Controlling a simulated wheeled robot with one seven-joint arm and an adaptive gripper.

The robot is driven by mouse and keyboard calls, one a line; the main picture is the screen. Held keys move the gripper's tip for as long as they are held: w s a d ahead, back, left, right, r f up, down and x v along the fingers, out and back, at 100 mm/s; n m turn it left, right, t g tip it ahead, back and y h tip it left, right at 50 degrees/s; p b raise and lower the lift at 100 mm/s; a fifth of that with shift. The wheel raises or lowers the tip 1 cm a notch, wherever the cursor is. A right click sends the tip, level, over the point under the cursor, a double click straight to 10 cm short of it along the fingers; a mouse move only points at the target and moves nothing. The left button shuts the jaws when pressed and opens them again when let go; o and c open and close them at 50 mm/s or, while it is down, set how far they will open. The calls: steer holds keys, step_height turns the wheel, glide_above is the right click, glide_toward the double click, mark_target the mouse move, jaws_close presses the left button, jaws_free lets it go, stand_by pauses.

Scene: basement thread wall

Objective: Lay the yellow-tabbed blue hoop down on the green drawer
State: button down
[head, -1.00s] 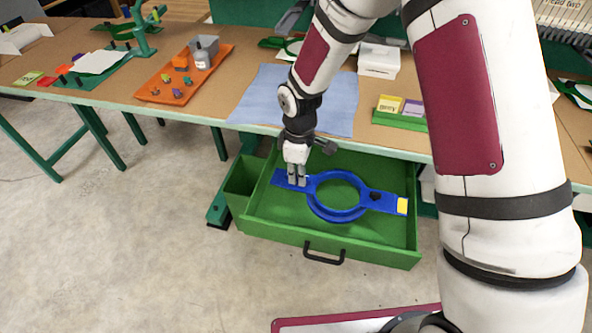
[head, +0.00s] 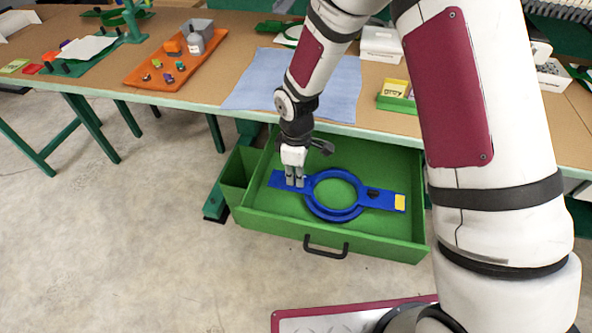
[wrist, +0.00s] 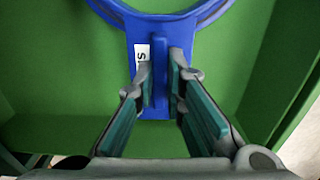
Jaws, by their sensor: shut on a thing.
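The blue hoop (head: 313,203) has a flat arm on each side and a yellow tab (head: 400,202) on its right end. It is inside the open green drawer (head: 280,217), over the drawer's floor; whether it touches the floor I cannot tell. My gripper (head: 295,184) is shut on the hoop's left arm. In the wrist view the fingers (wrist: 160,85) close on a raised blue rib of that arm, beside a white label (wrist: 142,58) marked "S". The hoop's ring shows at the top of that view.
The drawer has a black handle (head: 326,246) on its front and a side compartment (head: 238,174) at its left. Above it, the bench holds a blue cloth (head: 290,82), an orange tray (head: 150,75) with small parts, and a green card holder (head: 397,103).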

steer(key=shift+f, duration=0.5)
steer(key=c, duration=1.6)
jaws_free()
